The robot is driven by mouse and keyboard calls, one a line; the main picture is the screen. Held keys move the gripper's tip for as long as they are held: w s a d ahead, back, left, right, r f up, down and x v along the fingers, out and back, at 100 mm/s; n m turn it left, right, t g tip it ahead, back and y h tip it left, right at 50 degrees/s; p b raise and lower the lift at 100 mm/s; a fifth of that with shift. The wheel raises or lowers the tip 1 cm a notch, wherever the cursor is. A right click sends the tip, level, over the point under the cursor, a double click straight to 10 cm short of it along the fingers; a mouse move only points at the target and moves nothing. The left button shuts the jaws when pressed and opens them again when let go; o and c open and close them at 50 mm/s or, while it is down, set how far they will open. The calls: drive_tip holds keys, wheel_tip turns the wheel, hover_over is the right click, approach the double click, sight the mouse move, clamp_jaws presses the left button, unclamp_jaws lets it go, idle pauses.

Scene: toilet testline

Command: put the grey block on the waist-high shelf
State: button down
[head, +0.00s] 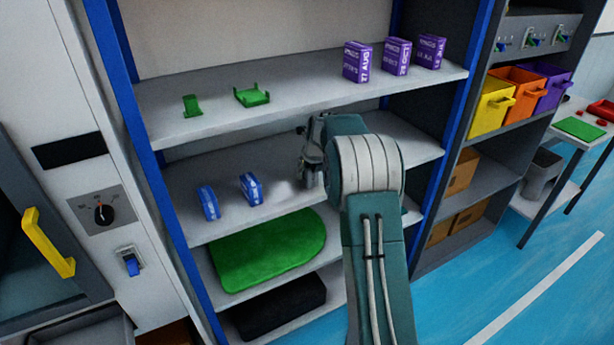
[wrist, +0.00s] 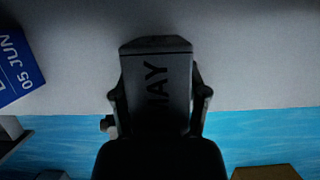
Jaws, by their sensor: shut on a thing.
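The grey block (wrist: 157,62) shows in the wrist view, with dark "MAY" lettering on its face. My gripper (wrist: 160,95) is shut on it, with a finger on each side. In the head view my gripper (head: 313,165) is over the mid-height shelf (head: 265,212), to the right of the blue blocks. The block is hard to make out there, and my arm hides part of the shelf. In the wrist view the pale shelf surface (wrist: 255,60) lies behind the block's far part. I cannot tell whether the block touches the shelf.
Two blue blocks (head: 208,203) (head: 251,188) stand on this shelf; one (wrist: 18,65) shows at left in the wrist view. The upper shelf (head: 310,100) holds green pieces (head: 252,96) and purple boxes (head: 357,62). A green mat (head: 268,250) lies below. Blue uprights (head: 182,250) bound the unit.

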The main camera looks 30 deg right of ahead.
drive_tip(key=shift+w+f, duration=0.15)
drive_tip(key=shift+f, duration=0.55)
drive_tip(key=shift+c, duration=0.4)
unclamp_jaws()
